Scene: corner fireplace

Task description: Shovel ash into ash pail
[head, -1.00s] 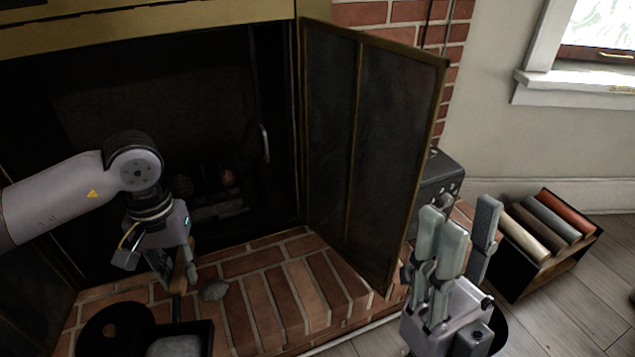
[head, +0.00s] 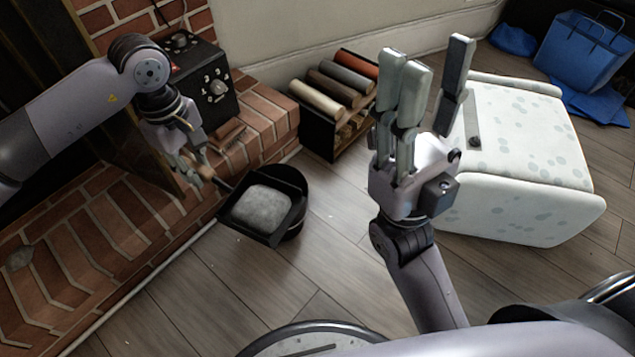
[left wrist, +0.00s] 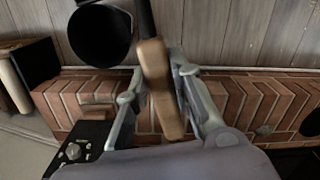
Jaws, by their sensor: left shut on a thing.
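My left gripper (head: 199,172) is shut on the wooden handle (left wrist: 155,78) of the ash shovel (head: 243,229). The shovel has a black pan, roughly level, and carries a heap of grey ash (head: 262,205). The pan overlaps the round black ash pail (head: 296,182) in the head view; I cannot tell how high it is above the rim. The pail's inside is mostly hidden. In the left wrist view the pail (left wrist: 98,35) is left of the shovel shaft, and the pan is out of frame. My right gripper (head: 428,62) is open and empty, fingers up.
The brick hearth (head: 120,235) lies at left with a grey patch (head: 18,258). A dark box with dials (head: 200,80) stands on it. A log rack (head: 325,125), a spotted white ottoman (head: 525,140) and a blue bag (head: 580,50) stand farther right. Bare wood floor lies around the pail.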

